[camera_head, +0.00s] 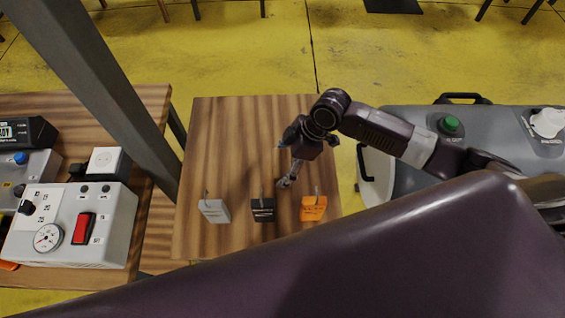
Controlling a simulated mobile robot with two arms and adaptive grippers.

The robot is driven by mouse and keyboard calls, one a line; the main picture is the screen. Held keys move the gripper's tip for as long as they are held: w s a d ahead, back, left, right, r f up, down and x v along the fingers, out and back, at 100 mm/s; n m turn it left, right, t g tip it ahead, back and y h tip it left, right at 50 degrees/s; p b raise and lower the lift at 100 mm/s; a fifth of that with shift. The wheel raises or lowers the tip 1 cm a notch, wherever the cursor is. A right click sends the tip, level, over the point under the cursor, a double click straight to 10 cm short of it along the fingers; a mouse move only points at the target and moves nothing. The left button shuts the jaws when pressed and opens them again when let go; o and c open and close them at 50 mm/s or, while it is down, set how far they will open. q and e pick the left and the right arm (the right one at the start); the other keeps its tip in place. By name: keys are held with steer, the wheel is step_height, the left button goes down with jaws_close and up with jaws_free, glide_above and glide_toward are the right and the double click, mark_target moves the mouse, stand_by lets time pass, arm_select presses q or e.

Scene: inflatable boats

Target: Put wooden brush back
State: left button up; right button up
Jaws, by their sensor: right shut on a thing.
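My right gripper (288,179) points down over the striped wooden table, and its arm comes in from the right. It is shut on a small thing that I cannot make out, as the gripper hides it. I cannot pick out a wooden brush for certain. On the table below stand a grey block (214,211), a black block (263,211) and an orange block (313,209) in a row, each with a thin upright piece. The gripper is behind the gap between the black and orange blocks. My left gripper is not in view.
The wooden table (225,130) is bare behind the blocks. A second table (150,100) at left holds a white control box (110,215) with a red switch and a gauge. A grey case (400,120) with a green knob is at right. A dark post crosses the upper left.

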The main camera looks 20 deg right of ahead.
steer(key=shift+f, duration=0.3)
steer(key=shift+f, duration=0.15)
steer(key=o, duration=1.1)
steer(key=shift+r, duration=0.25)
steer(key=b+v, duration=0.1)
steer(key=v, duration=1.1)
